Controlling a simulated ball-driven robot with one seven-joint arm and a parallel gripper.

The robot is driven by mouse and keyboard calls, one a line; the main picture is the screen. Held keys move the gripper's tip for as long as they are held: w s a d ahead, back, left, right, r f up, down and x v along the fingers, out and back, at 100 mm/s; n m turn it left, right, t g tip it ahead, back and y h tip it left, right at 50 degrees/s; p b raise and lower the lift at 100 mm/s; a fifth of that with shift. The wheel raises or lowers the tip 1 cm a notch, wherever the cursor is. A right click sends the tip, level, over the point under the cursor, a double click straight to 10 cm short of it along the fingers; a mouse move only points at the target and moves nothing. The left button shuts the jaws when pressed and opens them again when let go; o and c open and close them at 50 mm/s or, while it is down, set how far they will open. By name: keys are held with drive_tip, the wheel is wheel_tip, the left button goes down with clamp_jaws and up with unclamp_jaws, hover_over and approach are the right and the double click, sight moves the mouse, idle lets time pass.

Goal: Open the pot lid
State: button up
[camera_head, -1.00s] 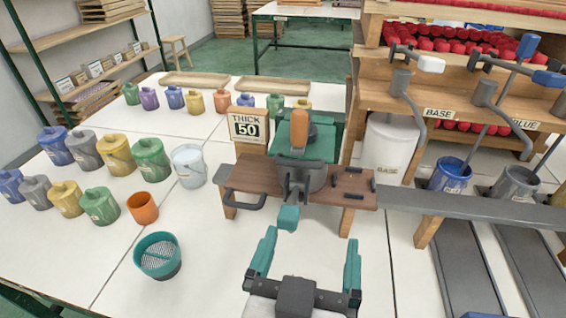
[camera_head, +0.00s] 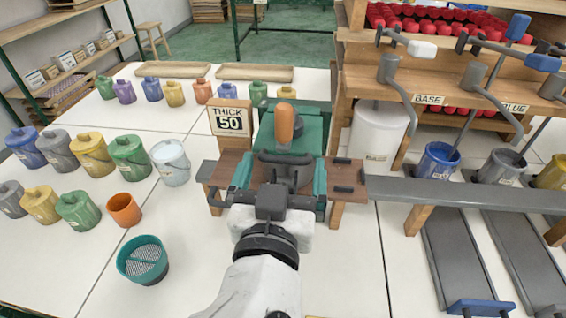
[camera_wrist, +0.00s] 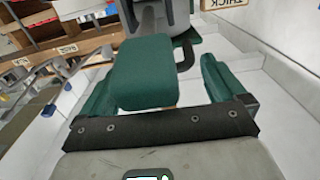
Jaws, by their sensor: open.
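A dark grey pot-like vessel (camera_head: 298,178) sits on a brown wooden stand (camera_head: 346,172), and my gripper partly hides it. A green block-shaped handle (camera_wrist: 148,72) projects from it in the wrist view. My gripper (camera_head: 282,182) is open, with one green finger on each side of this handle. In the wrist view, a gap shows between the handle and the right finger; the left finger is close to it, and I cannot tell whether they touch. The lid's edge is hidden, so I cannot tell whether it is seated.
A green machine body with an orange knob (camera_head: 284,122) stands behind the vessel. A sign reading THICK 50 (camera_head: 230,120) is to its left. A green sieve cup (camera_head: 142,258) and an orange cup (camera_head: 124,210) are at left. A grey rail (camera_head: 440,192) runs right.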

drive_tip(key=shift+w, duration=0.55)
